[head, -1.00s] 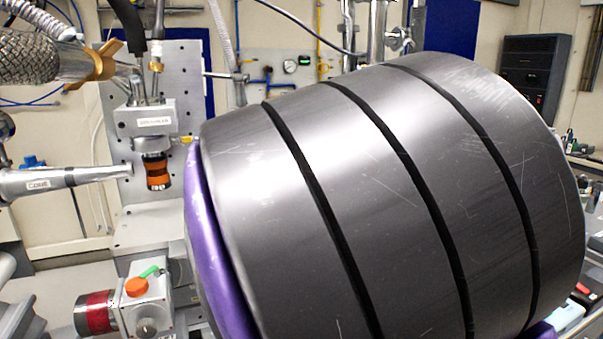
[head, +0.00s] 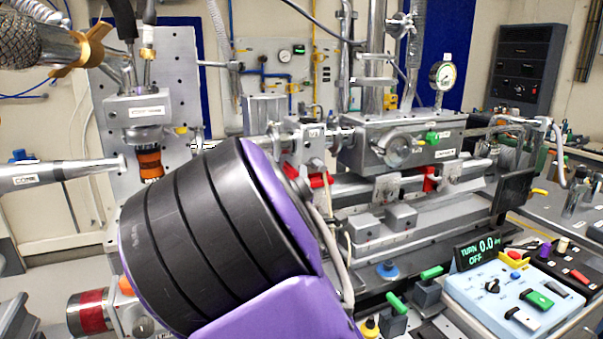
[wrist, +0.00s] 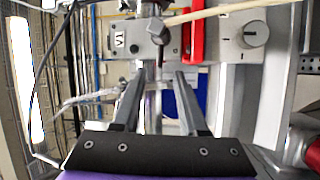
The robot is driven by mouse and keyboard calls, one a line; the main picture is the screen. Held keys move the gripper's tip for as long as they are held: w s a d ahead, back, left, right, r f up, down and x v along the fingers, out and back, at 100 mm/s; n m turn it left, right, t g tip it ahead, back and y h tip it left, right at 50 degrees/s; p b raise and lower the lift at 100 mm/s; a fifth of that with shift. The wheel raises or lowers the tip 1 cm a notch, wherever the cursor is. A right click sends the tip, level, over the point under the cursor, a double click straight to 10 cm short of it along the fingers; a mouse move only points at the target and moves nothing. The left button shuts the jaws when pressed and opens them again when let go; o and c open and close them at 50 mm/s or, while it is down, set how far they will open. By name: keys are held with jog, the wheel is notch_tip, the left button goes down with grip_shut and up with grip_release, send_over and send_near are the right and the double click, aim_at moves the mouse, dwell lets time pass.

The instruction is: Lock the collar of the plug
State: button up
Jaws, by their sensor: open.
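In the wrist view a pale cable (wrist: 225,10) ends at a small grey cylindrical fitting (wrist: 158,32), which looks like the plug. It sits beside a block labelled V1 (wrist: 120,42). A collar and its locked or unlocked state cannot be made out. My gripper (wrist: 160,75) is open; its two fingers point toward the V1 block, with the fitting just beyond the fingertips, and nothing shows gripped. In the head view my arm hides most of the gripper. The pale cable (head: 325,240) hangs just right of my arm, below the V1 block (head: 312,140).
A red part (wrist: 193,30) and a grey housing with a round knob (wrist: 250,34) are close right of the fingers. A blue control box (head: 520,290) stands at the lower right. A metal tube (head: 55,175) juts in from the left.

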jog(key=w, duration=0.5)
jog(key=shift+r, duration=0.4)
grip_shut()
